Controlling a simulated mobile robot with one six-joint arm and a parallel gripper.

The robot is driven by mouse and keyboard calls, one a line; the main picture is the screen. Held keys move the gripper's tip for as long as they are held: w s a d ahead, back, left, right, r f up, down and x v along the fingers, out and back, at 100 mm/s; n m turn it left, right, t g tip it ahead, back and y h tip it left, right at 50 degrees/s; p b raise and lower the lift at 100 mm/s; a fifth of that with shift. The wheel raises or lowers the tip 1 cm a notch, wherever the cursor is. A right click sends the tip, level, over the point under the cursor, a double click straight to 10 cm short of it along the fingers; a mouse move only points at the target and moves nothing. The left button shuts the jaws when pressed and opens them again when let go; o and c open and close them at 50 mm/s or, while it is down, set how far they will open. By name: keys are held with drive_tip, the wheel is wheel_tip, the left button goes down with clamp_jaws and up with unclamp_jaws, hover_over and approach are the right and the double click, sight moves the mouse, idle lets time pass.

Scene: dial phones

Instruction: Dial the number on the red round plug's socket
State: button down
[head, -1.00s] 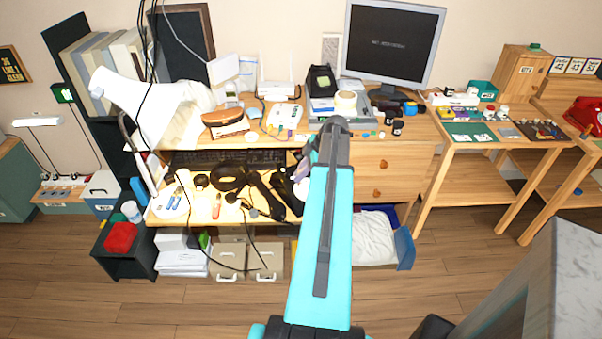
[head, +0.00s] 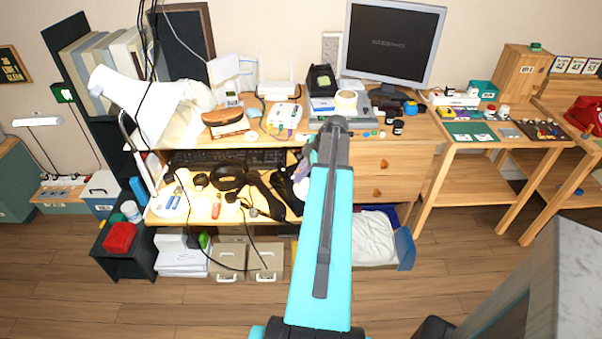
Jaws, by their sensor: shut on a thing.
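A red telephone-like thing (head: 583,112) is at the far right edge, partly cut off; its dial cannot be made out. A white device with coloured bits (head: 283,117) lies on the desk's upper level. I cannot pick out a red round plug or read a socket number. My teal arm reaches over the middle of the desk (head: 400,160). Its end is hidden behind the arm link, so my fingers and anything in them do not show.
A monitor (head: 391,42) and white lamp (head: 140,103) stand on the desk. A dark headset-like thing (head: 229,177) and cables clutter its lower level. A side table (head: 487,142) holds small items. Wooden floor (head: 440,285) is clear in front; a grey-topped block (head: 560,285) stands lower right.

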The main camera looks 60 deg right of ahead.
drive_tip(key=shift+w+f, duration=0.1)
drive_tip(key=shift+f, duration=0.1)
drive_tip(key=shift+d, duration=0.2)
idle(0.4)
drive_tip(key=shift+d+b, duration=0.3)
drive_tip(key=shift+d, duration=0.35)
drive_tip(key=shift+s+d, duration=0.15)
drive_tip(key=shift+s, duration=0.05)
drive_tip(key=shift+s+d, duration=0.1)
drive_tip(key=shift+d, duration=0.15)
idle(0.5)
